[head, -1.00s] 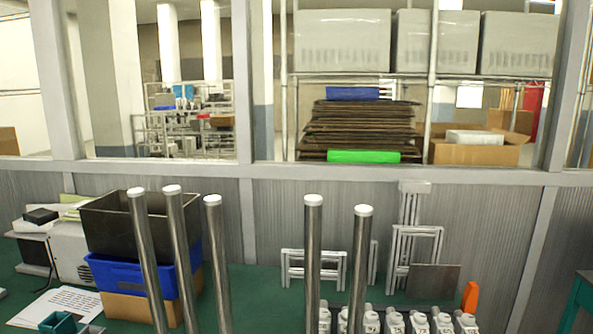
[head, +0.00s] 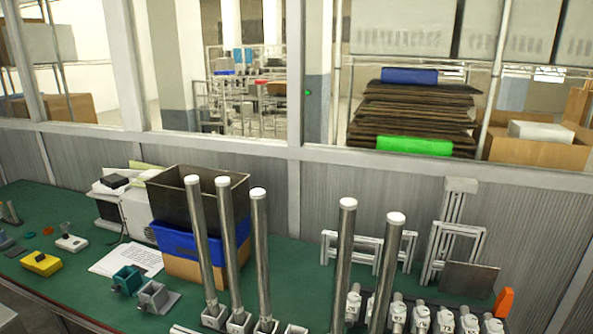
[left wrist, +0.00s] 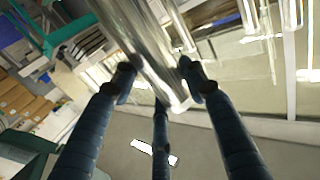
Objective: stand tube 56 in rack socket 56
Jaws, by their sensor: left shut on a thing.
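In the left wrist view my left gripper (left wrist: 157,78) has its dark fingers closed around a shiny metal tube (left wrist: 140,45). No number shows on this tube, and its full length is out of frame. In the head view several tall steel tubes with white caps stand upright, such as one at the left (head: 203,245) and one at the right (head: 386,270). Neither gripper shows in the head view.
A black bin on a blue crate (head: 180,236) stands behind the left tubes. A yellow block (head: 41,264) and a teal holder (head: 126,279) sit at the left. Bare green table (head: 300,250) shows between the tubes.

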